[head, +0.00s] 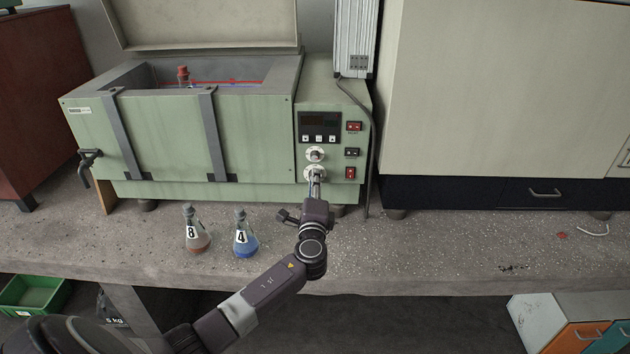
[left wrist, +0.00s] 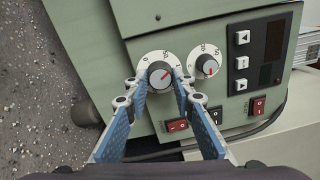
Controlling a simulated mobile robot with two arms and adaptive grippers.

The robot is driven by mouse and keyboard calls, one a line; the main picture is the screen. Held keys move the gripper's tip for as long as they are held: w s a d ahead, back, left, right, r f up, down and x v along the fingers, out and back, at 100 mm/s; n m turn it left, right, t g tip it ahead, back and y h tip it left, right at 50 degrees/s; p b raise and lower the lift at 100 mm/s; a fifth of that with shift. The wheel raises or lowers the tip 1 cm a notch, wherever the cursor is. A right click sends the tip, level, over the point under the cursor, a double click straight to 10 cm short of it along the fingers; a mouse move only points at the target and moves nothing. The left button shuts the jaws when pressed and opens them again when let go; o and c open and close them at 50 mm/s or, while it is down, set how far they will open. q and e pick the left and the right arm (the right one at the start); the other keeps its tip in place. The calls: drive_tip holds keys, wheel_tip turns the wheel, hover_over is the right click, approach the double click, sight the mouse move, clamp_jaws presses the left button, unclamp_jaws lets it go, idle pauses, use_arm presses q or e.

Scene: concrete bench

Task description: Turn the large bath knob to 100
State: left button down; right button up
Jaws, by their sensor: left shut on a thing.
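The large bath knob (left wrist: 160,76) is grey on a white round dial, at the lower place on the panel of the green water bath (head: 190,150). In the head view the gripper (head: 315,178) partly hides the lower dial. A smaller knob (left wrist: 206,65) with its own dial is beside it, above it in the head view (head: 316,154). My right gripper is not in view.
Red switches (head: 351,173) and a display (head: 319,126) are near the knobs. A dark cable (head: 372,150) hangs right of the panel. Two flasks, marked 8 (head: 196,233) and 4 (head: 245,238), stand on the bench (head: 440,250) left of my arm. The bench to the right is mostly clear.

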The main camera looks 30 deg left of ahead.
use_arm(q)
drive_tip(key=shift+f+m+h+p, duration=0.1)
drive_tip(key=shift+m+h+p, duration=0.2)
drive_tip(key=shift+m+p, duration=1.85)
drive_tip(key=shift+m+b, duration=0.9)
drive_tip(key=shift+m, duration=0.35)
drive_tip(key=c, duration=1.6)
unclamp_jaws()
drive_tip(key=shift+s, duration=0.1)
drive_tip(key=v, duration=1.2)
